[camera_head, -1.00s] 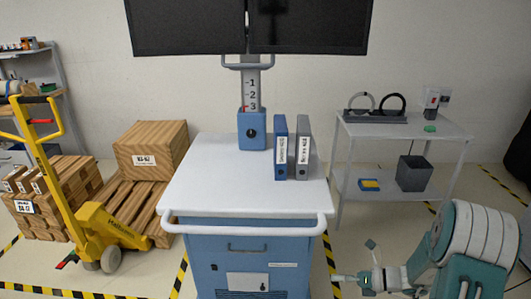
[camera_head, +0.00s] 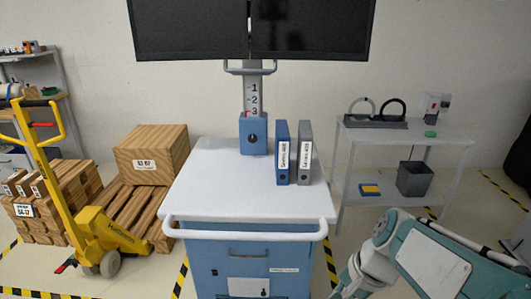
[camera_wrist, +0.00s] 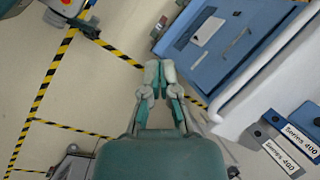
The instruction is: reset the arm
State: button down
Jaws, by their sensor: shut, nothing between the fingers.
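My gripper (camera_wrist: 160,72) shows in the wrist view with its two fingertips together and nothing between them. It is over the pale floor, beside the blue cart body (camera_wrist: 225,45), and looks apart from it. In the head view my arm fills the lower right corner, to the right of the blue cart (camera_head: 248,255). The fingertips cannot be made out there.
The cart's white top (camera_head: 215,190) carries a blue binder (camera_head: 282,155) and a grey binder (camera_head: 304,158). A grey side table (camera_head: 400,132) stands behind my arm. A yellow pallet truck (camera_head: 100,235) and wooden crates (camera_head: 150,150) are at left.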

jog(key=s+d+r+n+t+h, duration=0.2)
jog(key=s+r+n+t+h, duration=0.2)
jog(key=n, duration=0.5)
jog(key=s+r, duration=0.1)
jog(key=s, duration=0.1)
jog(key=shift+s+r+t, duration=0.3)
jog(key=shift+s, duration=0.05)
